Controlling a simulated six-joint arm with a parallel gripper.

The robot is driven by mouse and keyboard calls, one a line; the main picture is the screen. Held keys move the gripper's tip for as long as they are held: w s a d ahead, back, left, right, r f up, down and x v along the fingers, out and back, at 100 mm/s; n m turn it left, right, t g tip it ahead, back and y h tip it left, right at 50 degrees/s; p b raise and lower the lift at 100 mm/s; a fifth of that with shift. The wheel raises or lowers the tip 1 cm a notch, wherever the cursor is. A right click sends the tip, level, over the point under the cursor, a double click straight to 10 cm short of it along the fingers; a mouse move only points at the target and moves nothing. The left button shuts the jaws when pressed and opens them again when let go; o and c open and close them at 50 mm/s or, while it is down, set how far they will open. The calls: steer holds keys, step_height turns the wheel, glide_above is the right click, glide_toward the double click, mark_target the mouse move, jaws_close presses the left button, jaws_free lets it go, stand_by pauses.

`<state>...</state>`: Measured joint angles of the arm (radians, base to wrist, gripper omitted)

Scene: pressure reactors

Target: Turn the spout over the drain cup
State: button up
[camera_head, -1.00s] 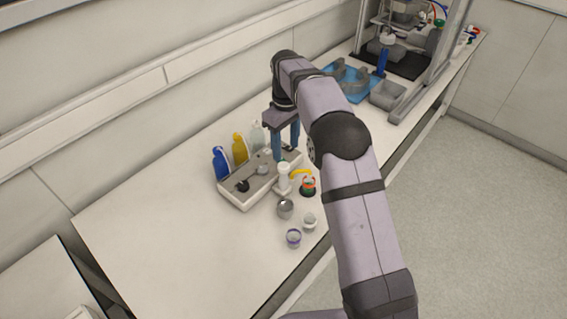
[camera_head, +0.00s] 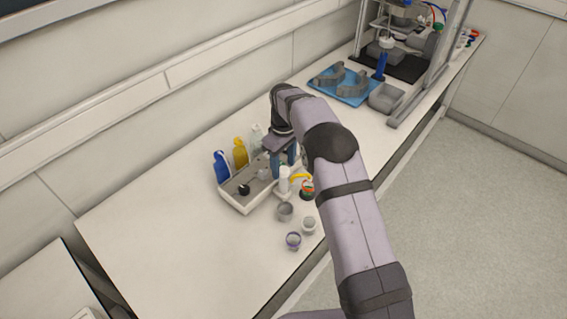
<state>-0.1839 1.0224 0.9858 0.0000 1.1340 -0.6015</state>
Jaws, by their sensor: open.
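A grey cup (camera_head: 285,212) stands just in front of the dispenser. A small white cup (camera_head: 309,225) and a purple-rimmed cup (camera_head: 293,241) stand nearer; I cannot tell which is the drain cup. My gripper (camera_head: 283,170) points down with blue fingers apart and empty, just behind the dispenser. I cannot tell whether it touches the spout.
A grey tray (camera_head: 244,207) holding small items lies left of the gripper. Blue (camera_head: 222,168) and yellow (camera_head: 240,154) bottles and a clear one stand behind it. The bench's left front is clear.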

steer(key=shift+f, duration=0.4)
steer(key=shift+c, duration=0.6)
jaws_close()
